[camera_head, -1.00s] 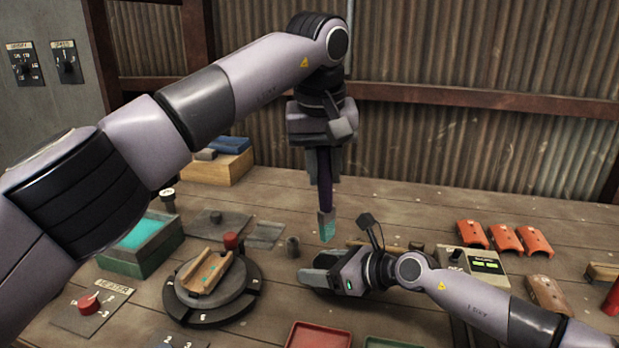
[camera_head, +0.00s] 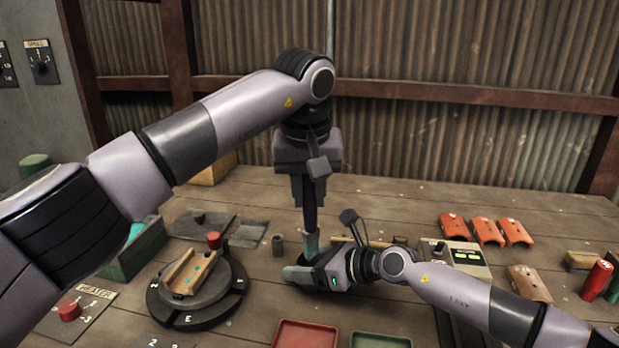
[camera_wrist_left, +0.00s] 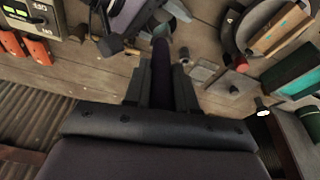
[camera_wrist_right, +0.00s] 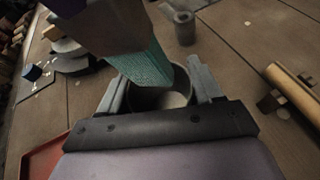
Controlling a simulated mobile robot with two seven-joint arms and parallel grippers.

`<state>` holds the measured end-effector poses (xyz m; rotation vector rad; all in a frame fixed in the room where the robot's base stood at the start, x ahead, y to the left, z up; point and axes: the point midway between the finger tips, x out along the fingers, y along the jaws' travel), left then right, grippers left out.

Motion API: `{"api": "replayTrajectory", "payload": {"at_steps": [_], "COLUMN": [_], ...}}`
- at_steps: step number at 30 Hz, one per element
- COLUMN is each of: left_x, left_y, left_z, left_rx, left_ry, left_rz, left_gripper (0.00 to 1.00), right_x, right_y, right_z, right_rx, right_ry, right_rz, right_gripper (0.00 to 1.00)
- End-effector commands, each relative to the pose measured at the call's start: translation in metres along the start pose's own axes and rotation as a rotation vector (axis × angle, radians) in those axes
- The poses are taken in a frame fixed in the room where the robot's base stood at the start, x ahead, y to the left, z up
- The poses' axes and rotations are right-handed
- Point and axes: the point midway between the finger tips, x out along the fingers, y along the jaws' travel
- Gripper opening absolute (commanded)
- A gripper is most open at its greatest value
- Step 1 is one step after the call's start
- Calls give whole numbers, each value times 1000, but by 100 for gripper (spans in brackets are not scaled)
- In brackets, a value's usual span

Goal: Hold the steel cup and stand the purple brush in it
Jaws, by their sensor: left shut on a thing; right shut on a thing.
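My left gripper (camera_head: 309,203) is shut on the purple brush (camera_head: 310,222), which hangs upright with its teal bristles (camera_head: 311,244) down. In the left wrist view its dark handle (camera_wrist_left: 162,68) runs between the fingers. My right gripper (camera_head: 303,274) lies low over the table, shut on the steel cup (camera_wrist_right: 178,100). The cup shows in the right wrist view, open mouth up, with a finger on each side; the gripper mostly hides it in the head view. The bristles (camera_wrist_right: 146,68) overlap the cup's mouth; I cannot tell if their end is below the rim.
A turntable (camera_head: 225,295) with a wooden cradle (camera_head: 187,273) stands left of the right gripper. A small grey cylinder (camera_head: 278,245) stands close behind it. A red tray (camera_head: 305,336) and green tray (camera_head: 380,341) lie in front. Orange curved pieces (camera_head: 486,232) lie at right.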

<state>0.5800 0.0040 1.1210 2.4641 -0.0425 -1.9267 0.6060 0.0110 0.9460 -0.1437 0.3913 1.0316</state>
Motion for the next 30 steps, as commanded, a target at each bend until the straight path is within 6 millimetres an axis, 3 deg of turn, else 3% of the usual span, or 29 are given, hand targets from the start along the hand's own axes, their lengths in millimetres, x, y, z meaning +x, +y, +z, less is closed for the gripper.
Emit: {"api": "replayTrajectory", "payload": {"at_steps": [15, 30], "left_x": [37, 43], "left_y": [-1, -1], "left_z": [10, 11], "left_rx": [1, 1], "left_ry": [-1, -1], "left_rz": [0, 1], "left_gripper": [0, 0], "right_x": [0, 0], "right_y": [0, 0], "right_z": [0, 0], "right_rx": [0, 0], "right_ry": [-1, -1], "right_rz": [0, 0], "right_gripper": [33, 33]}}
